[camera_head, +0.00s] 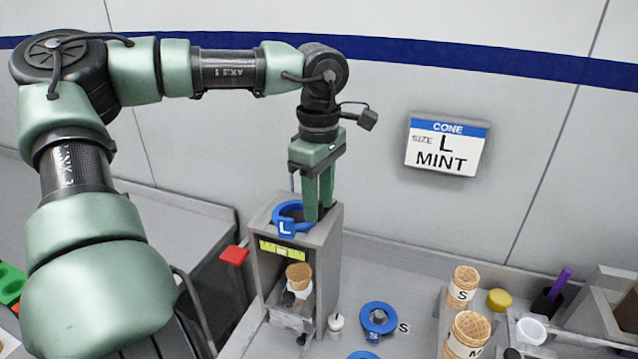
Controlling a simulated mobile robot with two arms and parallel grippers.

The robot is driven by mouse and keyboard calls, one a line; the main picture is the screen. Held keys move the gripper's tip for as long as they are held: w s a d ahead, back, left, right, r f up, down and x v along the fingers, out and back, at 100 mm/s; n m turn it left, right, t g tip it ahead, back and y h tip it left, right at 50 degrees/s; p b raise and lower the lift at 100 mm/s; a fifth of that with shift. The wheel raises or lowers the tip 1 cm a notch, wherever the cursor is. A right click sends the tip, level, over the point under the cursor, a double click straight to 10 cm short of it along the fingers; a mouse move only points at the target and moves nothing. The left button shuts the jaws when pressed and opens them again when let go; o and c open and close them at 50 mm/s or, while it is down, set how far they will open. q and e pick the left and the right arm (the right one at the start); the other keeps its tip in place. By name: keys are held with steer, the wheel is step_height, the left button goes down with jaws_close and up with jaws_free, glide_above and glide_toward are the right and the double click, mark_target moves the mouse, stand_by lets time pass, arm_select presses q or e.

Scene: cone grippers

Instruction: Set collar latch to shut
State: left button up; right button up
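A blue ring collar marked L (286,228) sits on top of a grey upright stand (331,240). A red tab (234,255) sticks out at the stand's left side; it may be the collar latch, but I cannot tell for sure, nor its setting. My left gripper (318,213) points down at the right part of the collar. Its fingertips hide part of the ring, and I cannot tell whether they touch it or how far apart they are. My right gripper is out of view.
A cone (299,275) sits inside the stand below a yellow-green level strip (282,250). A loose blue ring (379,318) marked S lies to the right, near a small white-topped peg (336,323). Cone stacks (464,286) stand further right. A wall sign (446,144) reads cone size L mint.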

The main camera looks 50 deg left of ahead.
arm_select(q)
step_height(320, 180, up, 8)
steer(key=shift+f+b, duration=0.1)
steer(key=shift+b, duration=0.55)
steer(key=shift+f, duration=0.1)
stand_by(0.5)
